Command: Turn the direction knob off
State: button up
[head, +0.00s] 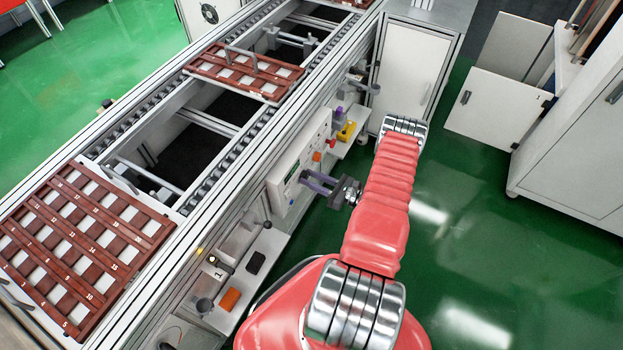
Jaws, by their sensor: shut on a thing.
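The white control panel (299,160) stands on the side of the conveyor, facing right. The fingertips are at the panel face, shut on the direction knob. The knob itself is hidden by the fingers, so its angle cannot be read.
Brown slotted trays (82,245) sit on the conveyor (215,180). A shelf below the panel holds a black block (256,262) and an orange block (230,299). A yellow block (346,131) lies beyond the panel. Open green floor (480,230) lies to the right.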

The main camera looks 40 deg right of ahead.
jog(key=n, duration=0.4)
jog(key=shift+n, duration=1.9)
jog(key=o, duration=1)
jog(key=shift+o, duration=0.2)
jog(key=shift+s, duration=0.1)
jog(key=v, duration=1.3)
jog(key=shift+s, duration=0.3)
